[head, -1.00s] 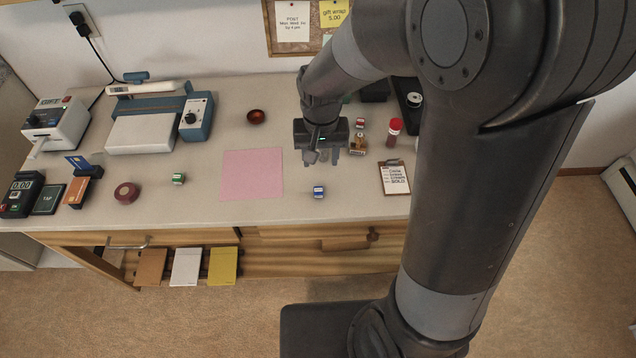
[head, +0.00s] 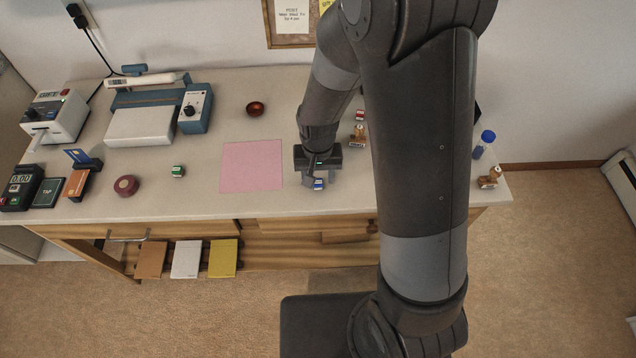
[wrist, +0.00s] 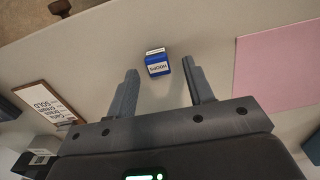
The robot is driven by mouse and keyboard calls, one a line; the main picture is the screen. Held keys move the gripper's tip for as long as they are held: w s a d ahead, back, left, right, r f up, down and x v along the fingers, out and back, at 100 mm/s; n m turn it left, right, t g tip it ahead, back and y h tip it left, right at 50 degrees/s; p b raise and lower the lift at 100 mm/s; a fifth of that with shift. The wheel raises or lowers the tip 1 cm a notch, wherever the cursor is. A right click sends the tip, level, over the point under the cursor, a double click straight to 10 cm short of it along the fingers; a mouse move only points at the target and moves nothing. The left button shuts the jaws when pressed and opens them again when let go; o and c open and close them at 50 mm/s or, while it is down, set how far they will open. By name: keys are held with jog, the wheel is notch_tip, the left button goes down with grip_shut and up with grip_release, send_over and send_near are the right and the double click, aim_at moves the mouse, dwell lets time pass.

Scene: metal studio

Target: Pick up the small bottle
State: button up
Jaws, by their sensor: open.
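A small blue block-shaped item with a white label (head: 318,184) stands on the counter near its front edge. It also shows in the wrist view (wrist: 158,66); I cannot tell whether it is a bottle. My gripper (head: 318,174) is just above it. In the wrist view my gripper (wrist: 160,78) is open and empty, with the blue item centred at the gap between its fingertips, touching neither finger. A bottle with a blue cap (head: 484,144) stands at the counter's right end, far from my gripper.
A pink sheet (head: 251,166) lies left of my gripper. A green-labelled item (head: 178,171) and a dark red round item (head: 126,186) are further left. A clipboard (wrist: 46,113) shows in the wrist view. My arm hides part of the counter's right side.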

aim_at(322, 180)
jog(key=shift+f, duration=0.1)
jog(key=shift+c, duration=0.6)
grip_shut()
jog(key=shift+r, duration=0.6)
jog(key=r, duration=0.1)
jog(key=d+r, duration=0.1)
jog(key=r, duration=0.1)
jog(key=shift+s+r, duration=0.15)
jog(key=shift+r, duration=0.15)
jog(key=s+d+r, duration=0.2)
jog(key=d+r, duration=0.4)
jog(key=d, duration=0.4)
jog(key=shift+s+d, duration=0.15)
jog(key=shift+s, duration=0.2)
